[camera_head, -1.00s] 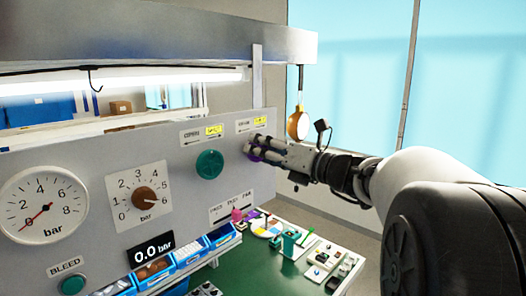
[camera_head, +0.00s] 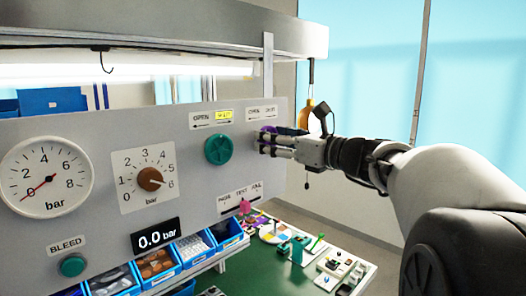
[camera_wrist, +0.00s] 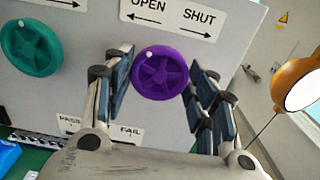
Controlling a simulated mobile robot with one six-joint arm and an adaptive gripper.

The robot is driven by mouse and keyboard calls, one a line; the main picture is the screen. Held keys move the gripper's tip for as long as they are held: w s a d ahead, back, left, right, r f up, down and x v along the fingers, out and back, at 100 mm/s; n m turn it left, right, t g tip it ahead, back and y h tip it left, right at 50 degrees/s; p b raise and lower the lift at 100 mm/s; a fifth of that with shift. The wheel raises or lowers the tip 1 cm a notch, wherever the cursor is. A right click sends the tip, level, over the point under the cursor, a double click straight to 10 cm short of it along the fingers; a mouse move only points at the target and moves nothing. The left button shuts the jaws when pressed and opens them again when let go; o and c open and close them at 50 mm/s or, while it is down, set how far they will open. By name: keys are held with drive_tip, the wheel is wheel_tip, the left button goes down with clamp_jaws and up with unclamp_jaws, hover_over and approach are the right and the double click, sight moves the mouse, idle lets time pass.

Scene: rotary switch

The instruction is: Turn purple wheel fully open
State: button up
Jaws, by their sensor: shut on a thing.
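The purple wheel (camera_wrist: 160,73) is on the grey panel below an OPEN/SHUT label (camera_wrist: 172,15). Its white dot sits at the upper left of its face, slightly left of the top. My gripper (camera_wrist: 160,88) has one finger on each side of the wheel and is shut on its rim. In the head view, my gripper (camera_head: 268,146) reaches the panel from the right and hides most of the purple wheel (camera_head: 268,131). The label above it (camera_head: 262,114) shows no yellow mark.
A teal wheel (camera_head: 219,149) is left of the purple one; its label has a yellow mark on SHUT. An orange hanging object (camera_wrist: 299,84) is close on the right. Gauges, a brown knob (camera_head: 150,179) and blue bins are further left and below.

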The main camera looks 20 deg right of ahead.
drive_tip(key=shift+f+n+b, duration=0.15)
drive_tip(key=shift+n+b, duration=4.8)
drive_tip(key=shift+n, duration=2.35)
drive_tip(key=shift+f+n+b, duration=0.1)
drive_tip(key=shift+n+b, duration=4.8)
drive_tip(key=shift+n, duration=2.4)
drive_tip(key=o, duration=1)
drive_tip(key=shift+o, duration=0.2)
